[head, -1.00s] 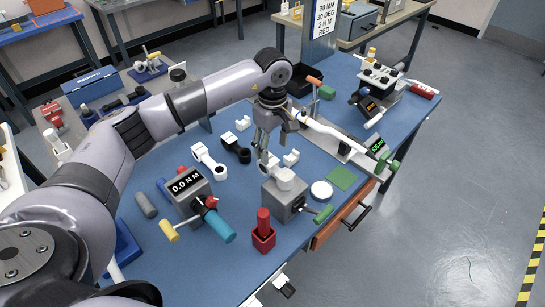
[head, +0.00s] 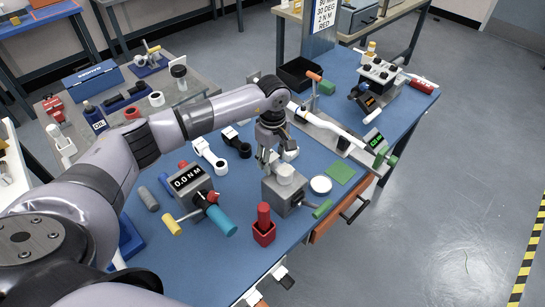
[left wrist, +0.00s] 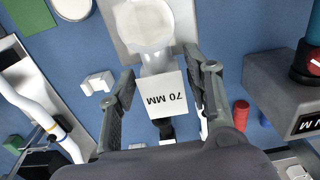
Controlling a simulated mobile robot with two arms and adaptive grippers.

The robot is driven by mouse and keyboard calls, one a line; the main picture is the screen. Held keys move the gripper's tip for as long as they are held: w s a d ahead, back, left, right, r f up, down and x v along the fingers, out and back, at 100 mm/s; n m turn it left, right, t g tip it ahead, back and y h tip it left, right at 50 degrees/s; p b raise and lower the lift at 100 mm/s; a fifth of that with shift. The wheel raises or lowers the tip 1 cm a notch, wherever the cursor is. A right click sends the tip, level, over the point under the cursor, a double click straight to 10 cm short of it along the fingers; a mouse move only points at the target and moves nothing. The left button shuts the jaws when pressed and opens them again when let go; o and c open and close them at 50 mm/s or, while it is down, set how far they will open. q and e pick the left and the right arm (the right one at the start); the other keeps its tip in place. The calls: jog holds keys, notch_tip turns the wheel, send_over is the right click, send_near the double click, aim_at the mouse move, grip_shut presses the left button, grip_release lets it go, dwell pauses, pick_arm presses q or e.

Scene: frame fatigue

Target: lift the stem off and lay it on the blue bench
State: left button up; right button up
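A white stem (left wrist: 158,58) with a "70 MM" label sits on the grey clamp block; its round white top also shows in the head view (head: 286,173). My left gripper (head: 267,162) hangs just behind the block, pointing down. In the left wrist view its fingers (left wrist: 163,72) are spread on either side of the labelled part; I see a gap at the left finger, and contact at the right finger is unclear. The blue bench (head: 200,265) lies under the block. My right gripper is not in view.
A loose white stem (head: 210,156) and a black stem (head: 236,143) lie left of the gripper. Bare blue surface shows at the front left.

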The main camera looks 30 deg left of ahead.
aim_at(273, 157)
pick_arm(q)
jog(key=c, duration=0.9)
jog(key=o, duration=0.6)
jog(key=shift+c, duration=0.7)
grip_shut()
jog(key=shift+r, duration=0.15)
jog(key=shift+r+p, duration=0.55)
jog(key=shift+r, duration=0.45)
jog(key=shift+r+p, duration=0.7)
jog(key=shift+r, duration=0.8)
jog(key=shift+r, duration=0.1)
